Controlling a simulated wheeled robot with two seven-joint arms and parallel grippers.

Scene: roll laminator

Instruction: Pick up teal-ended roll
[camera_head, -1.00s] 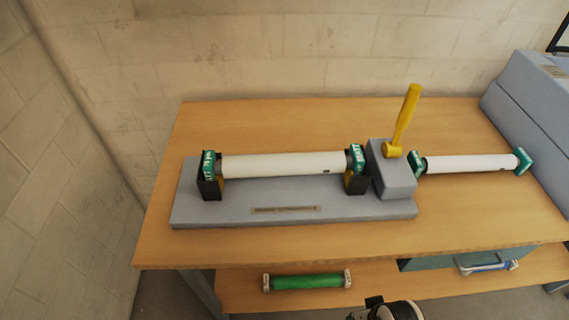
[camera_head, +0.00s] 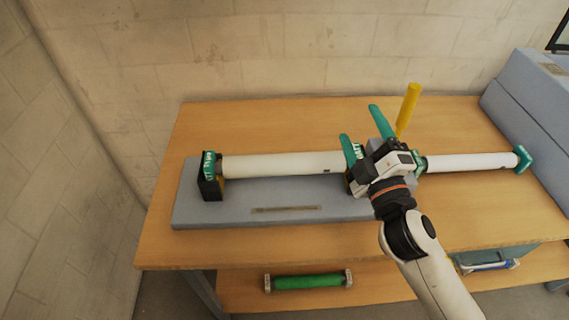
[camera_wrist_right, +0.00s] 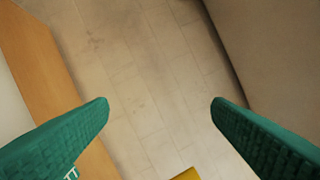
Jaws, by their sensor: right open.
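A white roll with teal ends (camera_head: 285,165) lies across the black holders of the grey laminator base (camera_head: 225,208). Its right end is partly hidden by my right gripper. A second white roll with teal ends (camera_head: 470,162) lies on the table to the right; its left end is partly hidden by my gripper. My right gripper (camera_head: 360,122) is open, its teal fingers pointing up and back, over the right end of the laminator. Nothing shows between the fingers (camera_wrist_right: 160,102) in the right wrist view. My left gripper is out of view.
The yellow handle (camera_head: 408,105) stands behind my right gripper and shows at the bottom of the wrist view (camera_wrist_right: 187,174). A grey machine (camera_head: 525,105) stands at the far right. A green roll (camera_head: 308,282) and a blue one (camera_head: 490,266) are on the lower shelf.

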